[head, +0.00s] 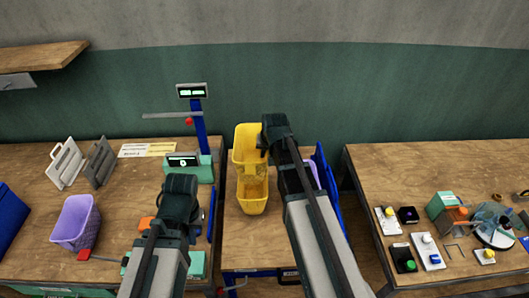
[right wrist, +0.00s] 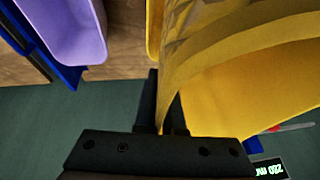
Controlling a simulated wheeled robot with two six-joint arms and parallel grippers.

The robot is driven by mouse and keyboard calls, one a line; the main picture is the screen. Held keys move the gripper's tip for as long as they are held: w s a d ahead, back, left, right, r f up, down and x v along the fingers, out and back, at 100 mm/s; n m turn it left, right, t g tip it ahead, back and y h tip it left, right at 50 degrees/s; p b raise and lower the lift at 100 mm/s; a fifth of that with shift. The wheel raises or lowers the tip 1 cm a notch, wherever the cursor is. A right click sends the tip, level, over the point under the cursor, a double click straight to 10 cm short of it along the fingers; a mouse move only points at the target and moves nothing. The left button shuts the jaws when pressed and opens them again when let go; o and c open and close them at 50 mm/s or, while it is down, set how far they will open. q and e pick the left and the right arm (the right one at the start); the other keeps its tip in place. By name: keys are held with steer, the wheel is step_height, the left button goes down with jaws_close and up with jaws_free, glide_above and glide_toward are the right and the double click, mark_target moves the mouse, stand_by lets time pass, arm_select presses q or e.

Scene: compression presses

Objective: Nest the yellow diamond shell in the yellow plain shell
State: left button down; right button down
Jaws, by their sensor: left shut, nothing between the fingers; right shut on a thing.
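A yellow shell (head: 247,139), which I take to be the diamond shell, is held up at the back of the middle table. Its faceted surface shows in the right wrist view (right wrist: 190,18). My right gripper (head: 263,147) is shut on its right wall. A second yellow shell (head: 253,208), which I take to be the plain one, is just below and in front of it in the head view. The two overlap there; I cannot tell whether they touch. My left gripper (head: 180,208) is shut and empty over the left table, its fingertips mostly hidden.
A purple shell (head: 75,222) stands on the left table. Another purple shell (right wrist: 75,28) is beside a blue edge, mostly behind my right arm in the head view. A blue post with a display (head: 191,91) rises left of the yellow shells. Small parts crowd the right table.

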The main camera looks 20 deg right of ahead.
steer(key=shift+w+f, duration=0.1)
steer(key=shift+f, duration=0.05)
steer(key=shift+f, duration=0.1)
steer(key=shift+f+b, duration=2.05)
steer(key=shift+b, duration=0.2)
steer(key=shift+f, duration=0.15)
steer(key=shift+f+b, duration=1.35)
steer(key=shift+b, duration=0.15)
steer(key=shift+f+b, duration=1.25)
